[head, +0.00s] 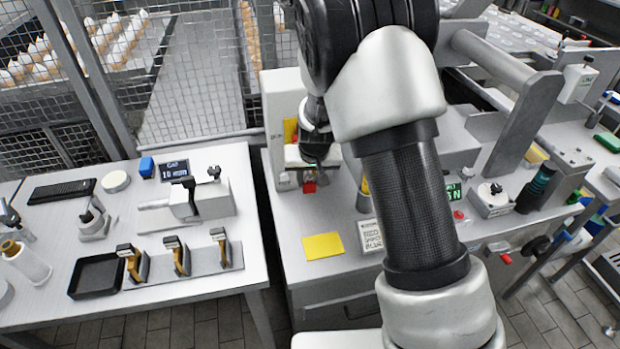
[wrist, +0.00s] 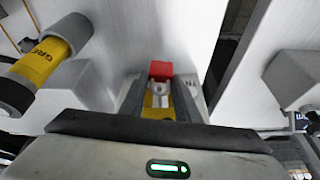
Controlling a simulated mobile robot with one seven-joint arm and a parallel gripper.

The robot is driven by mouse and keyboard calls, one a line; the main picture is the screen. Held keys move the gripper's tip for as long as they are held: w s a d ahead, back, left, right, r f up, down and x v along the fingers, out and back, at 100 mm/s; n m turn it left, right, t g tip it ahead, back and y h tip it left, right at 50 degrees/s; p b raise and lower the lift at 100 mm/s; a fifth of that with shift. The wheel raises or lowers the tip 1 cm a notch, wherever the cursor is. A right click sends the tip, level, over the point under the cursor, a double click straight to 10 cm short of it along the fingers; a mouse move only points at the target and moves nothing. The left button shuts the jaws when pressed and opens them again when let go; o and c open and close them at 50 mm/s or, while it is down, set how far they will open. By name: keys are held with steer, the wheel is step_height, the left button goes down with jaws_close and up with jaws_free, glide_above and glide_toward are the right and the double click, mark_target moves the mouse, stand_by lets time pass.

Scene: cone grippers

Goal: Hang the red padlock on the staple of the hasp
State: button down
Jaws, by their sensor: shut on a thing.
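The red padlock (head: 309,187) shows as a small red block just below my gripper (head: 312,168) in the head view, in front of a white upright cabinet (head: 281,115). In the wrist view the red padlock (wrist: 160,69) is at the far end of my gripper (wrist: 160,88). The jaws are shut on it. A small grey metal part and a yellow patch show between the fingers. I cannot make out the hasp or its staple, nor whether the shackle touches it; my gripper and arm cover much of that area.
A yellow card (head: 323,246) and a printed sign (head: 371,236) lie on the bench. A yellow-and-grey cylinder (wrist: 50,62) stands close on the left in the wrist view. The left table (head: 215,295) holds a black tray (head: 97,277) and several clamp-like tools.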

steer(key=shift+w+r, duration=0.35)
steer(key=shift+w, duration=0.15)
steer(key=c, duration=1.3)
jaws_free()
steer(key=shift+o, duration=0.2)
steer(key=shift+a, duration=0.2)
steer(key=s+d+p+v, duration=0.1)
steer(key=p+v, duration=0.1)
steer(key=v, duration=1.5)
steer(key=s+d+r+p, duration=0.3)
steer(key=s+d+r, duration=0.2)
steer(key=s+r, duration=0.4)
steer(key=s+d+r+t+p, duration=0.1)
steer(key=s+d+r+p, duration=0.2)
steer(key=s, duration=1.2)
step_height(320, 180, up, 6)
steer(key=d, duration=0.2)
steer(key=shift+d, duration=0.25)
steer(key=shift+f, duration=0.1)
